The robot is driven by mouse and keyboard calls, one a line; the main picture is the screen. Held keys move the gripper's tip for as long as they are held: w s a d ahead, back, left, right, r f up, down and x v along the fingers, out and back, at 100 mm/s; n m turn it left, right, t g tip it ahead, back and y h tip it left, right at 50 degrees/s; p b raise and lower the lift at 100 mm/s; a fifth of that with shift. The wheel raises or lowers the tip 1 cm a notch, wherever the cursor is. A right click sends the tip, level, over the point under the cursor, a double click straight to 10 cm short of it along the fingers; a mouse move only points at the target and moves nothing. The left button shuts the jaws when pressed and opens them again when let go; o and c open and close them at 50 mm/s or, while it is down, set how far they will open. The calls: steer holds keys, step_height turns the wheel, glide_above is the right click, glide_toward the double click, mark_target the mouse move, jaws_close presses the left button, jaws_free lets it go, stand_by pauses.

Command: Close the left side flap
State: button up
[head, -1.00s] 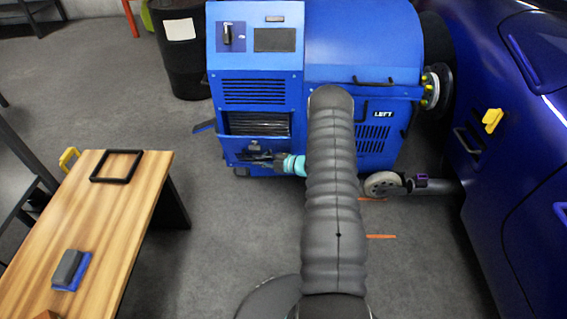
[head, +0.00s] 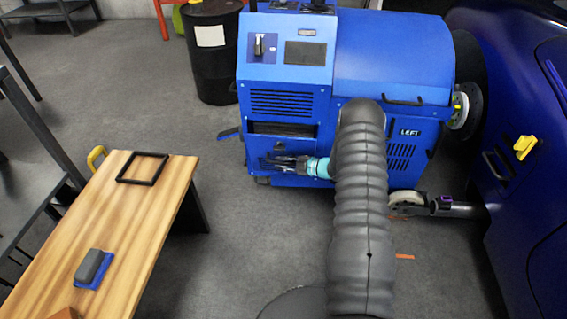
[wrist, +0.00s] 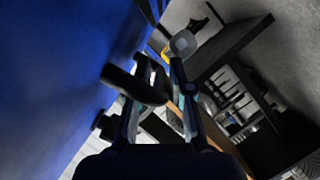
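The blue dynamometer cabinet marked LEFT (head: 410,133) stands at the centre back. The flap (head: 257,158) is a blue panel low on its front, with a dark handle on it. A narrow dark slot (head: 282,129) shows above its upper edge, so it looks nearly but not fully upright.
A wooden table (head: 140,220) with a black frame (head: 143,168) and a grey-blue block (head: 93,266) stands at left. A black barrel (head: 214,60) is behind.

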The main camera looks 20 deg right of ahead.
steer(key=shift+o, duration=0.7)
steer(key=shift+d, duration=0.15)
steer(key=shift+s+d+r, duration=0.1)
steer(key=v, duration=1.1)
steer(key=shift+s+d, duration=0.2)
steer(key=shift+s+d+r, duration=0.1)
steer(key=p+v, duration=0.1)
steer(key=v, duration=1.4)
steer(key=shift+s+f, duration=0.35)
steer(key=shift+s, duration=0.15)
